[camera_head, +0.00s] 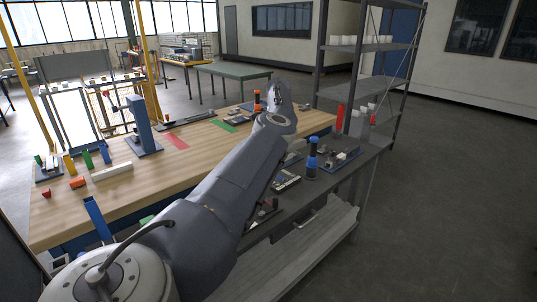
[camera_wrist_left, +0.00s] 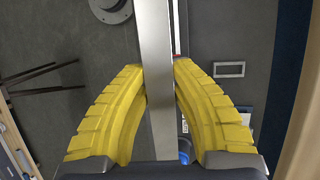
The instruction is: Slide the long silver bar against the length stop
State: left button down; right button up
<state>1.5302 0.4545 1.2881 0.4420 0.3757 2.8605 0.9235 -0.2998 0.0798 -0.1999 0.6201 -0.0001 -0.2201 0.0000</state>
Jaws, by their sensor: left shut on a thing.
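The long silver bar (camera_wrist_left: 157,40) runs from the top edge down the middle of the left wrist view. My left gripper (camera_wrist_left: 159,70) has its two yellow fingers shut on the bar, one on each side. Its lower end is hidden by the gripper body, and its upper end is out of frame. In the head view a large grey arm of mine crosses the middle, and its gripper and the bar cannot be made out. I cannot pick out the length stop for certain in either view. My right gripper is not seen.
A wooden bench (camera_head: 200,158) carries coloured blocks, a white block (camera_head: 112,172) and a blue upright post (camera_head: 142,124). A dark bench on the right holds a blue and black upright tool (camera_head: 312,158) and small fixtures. A shelf rack (camera_head: 372,47) stands behind.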

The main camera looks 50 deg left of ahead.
pick_arm(q)
jog(key=shift+s, duration=0.2)
jog(key=shift+s+d, duration=0.35)
jog(key=shift+s, duration=1.3)
jog(key=shift+s+d, duration=0.35)
jog(key=shift+s, duration=1.3)
jog(key=shift+s+d, duration=0.35)
jog(key=shift+s, duration=1.3)
notch_tip(320, 180, down, 10)
jog(key=shift+f, duration=0.25)
dwell(2.1)
